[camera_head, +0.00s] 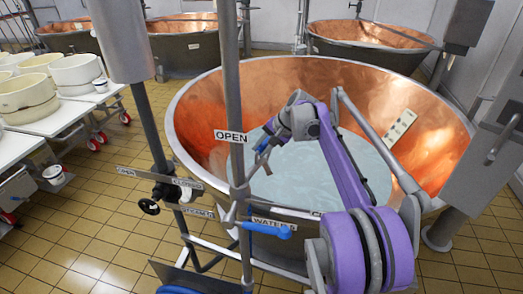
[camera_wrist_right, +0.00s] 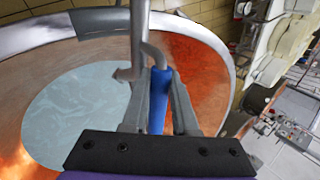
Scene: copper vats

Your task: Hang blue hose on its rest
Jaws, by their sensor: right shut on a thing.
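My right gripper (camera_head: 264,146) is above the near left part of the large copper vat (camera_head: 430,130), beside the upright grey pipe with the OPEN label. In the right wrist view, the gripper (camera_wrist_right: 159,88) is shut on the blue hose (camera_wrist_right: 158,100), whose blue part lies between the two fingers. A bent grey metal piece (camera_wrist_right: 152,56) shows just beyond the blue part. I cannot tell whether it is the hose's end or the rest, or whether they touch. My left gripper is not in view.
The upright pipe (camera_head: 231,85) stands close to the gripper. A blue handle (camera_head: 265,229) sits lower, by the WATER label. The vat holds pale liquid (camera_head: 310,175). White tubs (camera_head: 75,72) stand on carts at left. The tiled floor (camera_head: 95,235) is partly clear.

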